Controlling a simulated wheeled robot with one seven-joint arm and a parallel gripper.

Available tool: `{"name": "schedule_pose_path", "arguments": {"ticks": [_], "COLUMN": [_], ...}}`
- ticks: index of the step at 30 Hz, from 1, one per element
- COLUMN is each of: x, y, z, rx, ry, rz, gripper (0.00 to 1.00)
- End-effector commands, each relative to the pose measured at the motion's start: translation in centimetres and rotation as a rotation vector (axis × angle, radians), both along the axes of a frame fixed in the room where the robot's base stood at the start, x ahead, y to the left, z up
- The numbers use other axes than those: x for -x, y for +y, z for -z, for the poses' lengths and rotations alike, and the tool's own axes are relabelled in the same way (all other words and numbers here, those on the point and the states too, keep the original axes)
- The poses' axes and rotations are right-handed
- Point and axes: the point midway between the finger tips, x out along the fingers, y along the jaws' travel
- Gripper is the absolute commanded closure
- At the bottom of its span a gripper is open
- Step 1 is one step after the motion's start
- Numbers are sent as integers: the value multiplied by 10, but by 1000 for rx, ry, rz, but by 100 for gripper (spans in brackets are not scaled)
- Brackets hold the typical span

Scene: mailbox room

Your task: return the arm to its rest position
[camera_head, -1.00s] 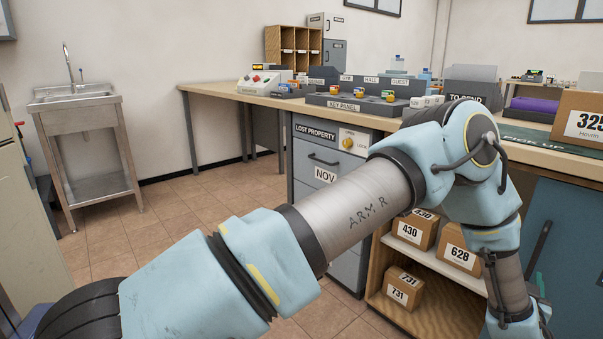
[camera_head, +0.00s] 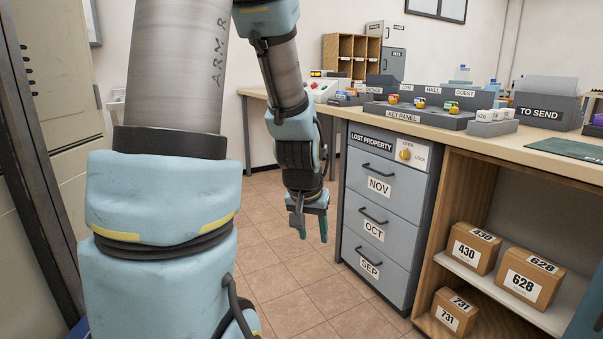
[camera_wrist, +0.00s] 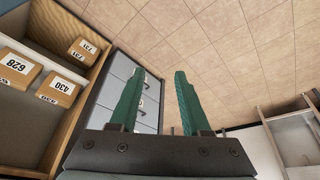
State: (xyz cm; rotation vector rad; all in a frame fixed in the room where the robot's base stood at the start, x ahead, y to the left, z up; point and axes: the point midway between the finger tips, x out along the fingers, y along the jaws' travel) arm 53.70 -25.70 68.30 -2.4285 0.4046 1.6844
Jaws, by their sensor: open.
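My gripper (camera_head: 311,224) hangs in front of the lost property drawers in the head view, its fingers pointing down over the tiled floor. In the wrist view my gripper (camera_wrist: 158,105) shows two green fingers spread apart with nothing between them. My arm rises at the left of the head view, bends above the frame and comes down to the gripper. The gripper is left of the drawer cabinet (camera_head: 376,218) and appears apart from it.
The cabinet has drawers marked NOV, OCT and SEP, all closed. The counter (camera_head: 450,132) bears a key panel (camera_head: 403,118). A tall locker (camera_head: 55,100) stands at left. Floor tiles (camera_head: 275,260) are clear around the gripper.

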Motion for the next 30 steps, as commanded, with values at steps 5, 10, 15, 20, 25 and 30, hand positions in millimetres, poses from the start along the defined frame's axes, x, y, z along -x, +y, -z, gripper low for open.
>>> {"name": "schedule_pose_path", "arguments": {"ticks": [5,10,15,20,25,30], "x": [47,79,78,78,78,78], "y": [67,96,95,95,94,94], "z": [-9,-33,-68,-110,-165,-215], "rx": [-44,-66,-66,-66,-66,-65], "ry": [133,217,216,215,214,214], "rz": [-141,-215,-212,-211,-210,-210], "gripper": [53,53,53,53,53,53]}}
